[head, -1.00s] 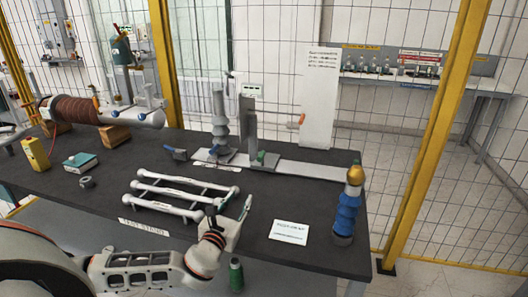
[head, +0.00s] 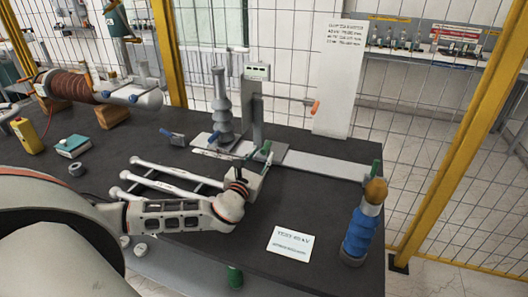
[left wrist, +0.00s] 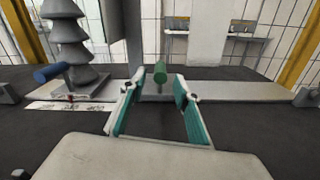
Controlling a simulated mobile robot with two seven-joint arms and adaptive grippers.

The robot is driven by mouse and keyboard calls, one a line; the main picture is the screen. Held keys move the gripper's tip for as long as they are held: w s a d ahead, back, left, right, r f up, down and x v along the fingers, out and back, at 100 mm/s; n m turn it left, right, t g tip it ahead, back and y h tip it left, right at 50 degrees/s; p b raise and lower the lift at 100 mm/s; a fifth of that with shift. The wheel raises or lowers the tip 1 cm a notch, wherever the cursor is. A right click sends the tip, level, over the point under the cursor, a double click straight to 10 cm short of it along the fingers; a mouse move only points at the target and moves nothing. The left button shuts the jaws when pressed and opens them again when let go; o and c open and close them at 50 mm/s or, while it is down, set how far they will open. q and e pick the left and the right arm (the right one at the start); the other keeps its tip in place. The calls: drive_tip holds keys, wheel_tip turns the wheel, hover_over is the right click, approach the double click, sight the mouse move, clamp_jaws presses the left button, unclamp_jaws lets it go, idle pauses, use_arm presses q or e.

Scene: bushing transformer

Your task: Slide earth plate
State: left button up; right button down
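The earth plate appears to be the grey upright plate (head: 253,108) on a flat light-grey rail (head: 325,167), beside a ribbed grey insulator (head: 221,108). A green knob (head: 266,147) stands low in front of it. My left gripper (head: 258,160) is just in front of the knob, reaching toward the rail. In the left wrist view, its two teal-padded fingers (left wrist: 158,92) are open and apart. The green knob (left wrist: 160,72) shows between and just beyond the fingertips. I cannot tell whether the fingers touch it. My right gripper is not in view.
White rods on a rack (head: 170,172) lie under and beside my left arm. The rail right of the upright plate is clear.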

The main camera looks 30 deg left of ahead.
sight(263, 153)
use_arm(q)
drive_tip(key=x, duration=0.2)
drive_tip(key=shift+w, duration=0.5)
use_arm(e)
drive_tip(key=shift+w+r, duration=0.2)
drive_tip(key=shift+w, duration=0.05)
use_arm(q)
clamp_jaws()
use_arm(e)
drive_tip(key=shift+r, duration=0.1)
use_arm(q)
drive_tip(key=shift+w, duration=0.1)
